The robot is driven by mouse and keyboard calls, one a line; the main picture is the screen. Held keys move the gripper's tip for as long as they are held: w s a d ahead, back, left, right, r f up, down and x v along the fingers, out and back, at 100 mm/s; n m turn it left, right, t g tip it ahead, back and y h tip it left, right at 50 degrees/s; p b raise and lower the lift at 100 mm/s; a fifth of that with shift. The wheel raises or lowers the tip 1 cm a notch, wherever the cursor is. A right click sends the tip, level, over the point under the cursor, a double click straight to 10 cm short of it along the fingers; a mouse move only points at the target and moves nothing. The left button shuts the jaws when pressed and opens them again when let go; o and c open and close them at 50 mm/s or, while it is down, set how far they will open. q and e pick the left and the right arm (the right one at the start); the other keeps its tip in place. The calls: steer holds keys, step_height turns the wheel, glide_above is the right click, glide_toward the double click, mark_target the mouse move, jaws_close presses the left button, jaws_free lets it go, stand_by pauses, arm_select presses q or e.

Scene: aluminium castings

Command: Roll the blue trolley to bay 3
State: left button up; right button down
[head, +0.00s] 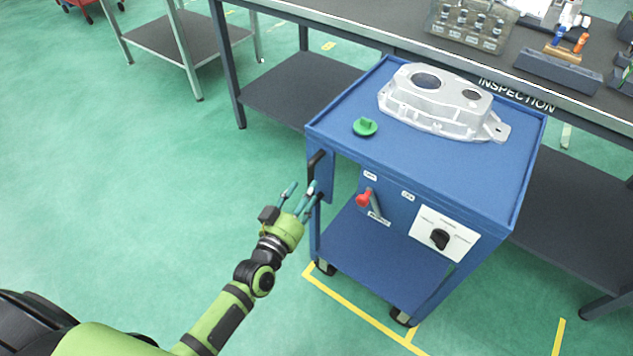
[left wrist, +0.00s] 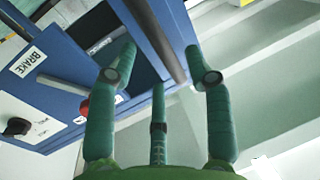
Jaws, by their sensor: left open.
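The blue trolley (head: 450,170) stands in front of the inspection bench, with a black handle (head: 317,170) on its left side. A silver casting (head: 440,105) and a green knobbed part (head: 365,126) rest on its top. Its front panel carries a red-knobbed lever (head: 364,198) and a black dial (head: 439,238). My left gripper (head: 302,193) is open and empty, its fingers close to the handle; contact cannot be told. In the left wrist view, its spread fingers (left wrist: 165,75) show beside the trolley's blue panel (left wrist: 62,60), which has a BRAKE label. My right gripper is out of view.
The bench (head: 360,25) runs behind the trolley, bearing a fixture block (head: 470,25) and a tool holder (head: 557,70). Yellow floor lines (head: 350,305) lie by the trolley's wheels; no bay number is readable.

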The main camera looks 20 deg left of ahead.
arm_select(q)
steer(key=w, duration=0.4)
steer(key=shift+w+d, duration=0.4)
steer(key=shift+c, duration=0.4)
jaws_close()
